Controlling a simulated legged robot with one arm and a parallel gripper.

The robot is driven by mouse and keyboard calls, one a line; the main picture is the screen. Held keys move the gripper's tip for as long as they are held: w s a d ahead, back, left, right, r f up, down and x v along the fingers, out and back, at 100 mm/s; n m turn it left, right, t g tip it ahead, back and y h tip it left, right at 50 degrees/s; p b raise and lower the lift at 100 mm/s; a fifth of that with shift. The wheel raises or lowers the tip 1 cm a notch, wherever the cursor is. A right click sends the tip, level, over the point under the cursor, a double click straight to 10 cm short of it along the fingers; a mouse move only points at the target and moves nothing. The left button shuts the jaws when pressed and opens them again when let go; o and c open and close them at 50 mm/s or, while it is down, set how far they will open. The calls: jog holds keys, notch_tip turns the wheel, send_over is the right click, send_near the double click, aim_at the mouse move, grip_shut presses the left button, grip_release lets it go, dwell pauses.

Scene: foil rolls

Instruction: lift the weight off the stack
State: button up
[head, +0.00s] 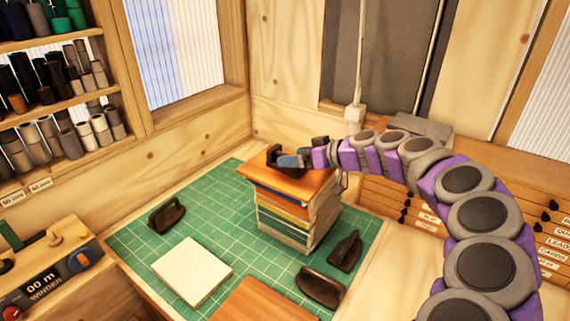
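The stack (285,228) of flat boards or books stands upright on the green cutting mat, with an orange-brown board (265,180) on top. A dark weight (272,158) sits at the back of that top board, partly hidden by my arm's end. My gripper (290,161) reaches in from the right, right at the weight, low over the top board. The fingers are small and overlap the weight, so I cannot tell whether they are open or shut on it.
Other dark handled weights stand on the green mat (140,245): one at left (167,215), two at right (345,250) (320,288). A white block (192,272) and a brown board (265,301) lie in front. A winder (50,270) is at left, drawers (385,200) behind.

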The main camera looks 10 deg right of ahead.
jog(key=shift+x, duration=0.8)
jog(key=shift+d, duration=0.45)
jog(key=shift+c, duration=0.7)
grip_shut()
